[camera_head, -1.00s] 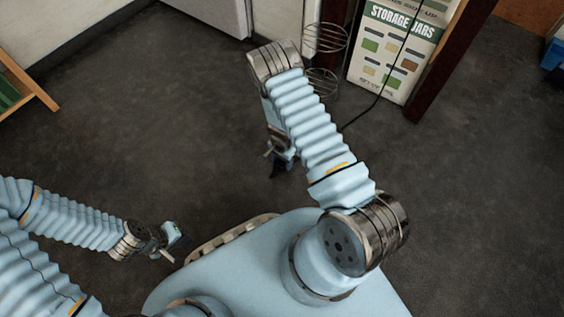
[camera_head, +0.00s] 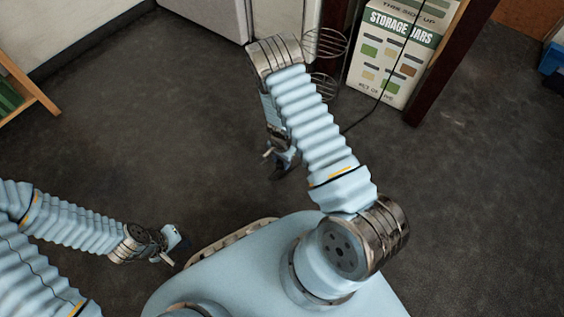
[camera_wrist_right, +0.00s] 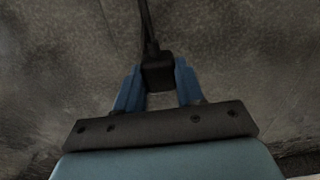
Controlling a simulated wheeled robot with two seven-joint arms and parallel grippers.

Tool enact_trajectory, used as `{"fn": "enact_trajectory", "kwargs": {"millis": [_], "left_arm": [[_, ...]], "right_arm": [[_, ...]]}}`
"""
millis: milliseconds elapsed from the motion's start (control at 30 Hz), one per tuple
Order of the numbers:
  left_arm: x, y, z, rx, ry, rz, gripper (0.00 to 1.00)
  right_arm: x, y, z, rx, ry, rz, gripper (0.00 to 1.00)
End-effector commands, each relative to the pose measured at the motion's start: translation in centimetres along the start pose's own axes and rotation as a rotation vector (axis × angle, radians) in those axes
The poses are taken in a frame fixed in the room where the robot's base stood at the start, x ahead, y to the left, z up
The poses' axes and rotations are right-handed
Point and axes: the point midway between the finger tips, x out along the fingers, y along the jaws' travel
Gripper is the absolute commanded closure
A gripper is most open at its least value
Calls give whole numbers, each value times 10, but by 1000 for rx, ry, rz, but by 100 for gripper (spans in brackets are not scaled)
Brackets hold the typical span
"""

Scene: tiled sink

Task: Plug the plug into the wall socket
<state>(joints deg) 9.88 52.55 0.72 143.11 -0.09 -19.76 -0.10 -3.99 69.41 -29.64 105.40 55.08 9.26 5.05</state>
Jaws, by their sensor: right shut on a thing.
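The black plug (camera_wrist_right: 158,72) sits between the two blue fingers of my right gripper (camera_wrist_right: 158,88) in the right wrist view. The fingers are shut on it, and its dark cable (camera_wrist_right: 147,25) runs away from it to the top edge. In the head view my right gripper (camera_head: 282,163) hangs low over the dark floor, partly hidden by its own arm; the plug is too small to make out there. My left gripper (camera_head: 176,244) is at the lower left beside my base, away from any object; its finger opening is unclear. No wall socket shows in either view.
A storage jars box (camera_head: 392,60) stands by a dark wooden post (camera_head: 445,65) at the upper right. A thin black cable (camera_head: 378,100) hangs in front of it. A wire rack (camera_head: 326,42) is near my right arm. A wooden shelf (camera_head: 28,82) is at left. The floor between is clear.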

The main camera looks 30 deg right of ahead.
Motion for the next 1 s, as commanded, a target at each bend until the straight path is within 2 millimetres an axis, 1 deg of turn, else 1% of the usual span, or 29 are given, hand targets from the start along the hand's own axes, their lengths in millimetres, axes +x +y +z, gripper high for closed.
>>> {"fn": "enact_trajectory", "kwargs": {"millis": [33, 200, 267, 400, 500, 600, 800, 1000], "left_arm": [[-6, 2, 0, 0, -1, 0, 100], [-15, 6, 0, 1, -3, 0, 100], [-12, 4, 0, 1, -2, 0, 100], [-12, 4, 0, 1, -2, 0, 100], [-11, 4, 0, 1, -2, 0, 100], [-11, 4, 0, 0, -2, 0, 100], [-11, 4, 0, 1, -2, 0, 100], [-11, 4, 0, 1, -2, 0, 100]], "right_arm": [[-14, 5, 8, 2, -5, 0, 94], [-56, 24, 38, 1, -5, -1, 94], [-60, 34, 51, 2, -7, 2, 94], [-74, 52, 78, 0, -5, 1, 94], [-81, 61, 93, 0, -5, 2, 94], [-87, 68, 103, 0, -3, 1, 94], [-92, 73, 112, -1, -2, 1, 94], [-92, 74, 112, -1, -2, 1, 94]]}}
